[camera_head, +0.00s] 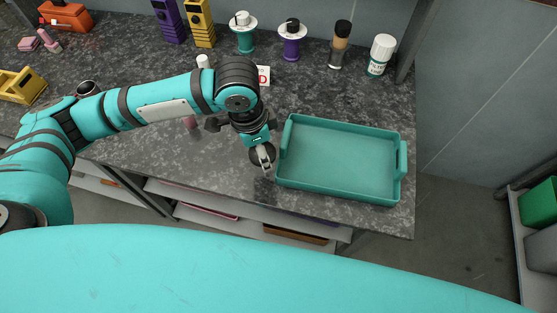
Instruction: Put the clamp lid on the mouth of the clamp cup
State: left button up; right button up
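My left gripper (265,160) points down over the front part of the dark speckled counter (225,165), just left of the teal tray. Its pale fingers look close together, but the view is too small to tell whether they are open or shut, or hold anything. I cannot identify the clamp lid or clamp cup with certainty. A small round dark-and-white item (88,88) lies at the left behind my arm. A pinkish piece (191,122) shows just below my forearm, partly hidden. My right gripper is out of view.
The empty teal tray (398,185) fills the right of the counter. A yellow holder (20,88) is far left.

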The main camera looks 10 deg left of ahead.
pick_arm(q)
send_over(264, 174)
notch_tip(264, 174, down, 4)
jog(key=shift+a+f, duration=0.1)
jog(key=shift+f, duration=0.45)
notch_tip(264, 174, down, 3)
jog(key=shift+s, duration=0.1)
jog(key=shift+f, duration=0.3)
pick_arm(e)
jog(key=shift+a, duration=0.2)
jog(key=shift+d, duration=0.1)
pick_arm(q)
jog(key=shift+f, duration=0.15)
jog(key=o, duration=1.1)
jog(key=shift+o, duration=0.2)
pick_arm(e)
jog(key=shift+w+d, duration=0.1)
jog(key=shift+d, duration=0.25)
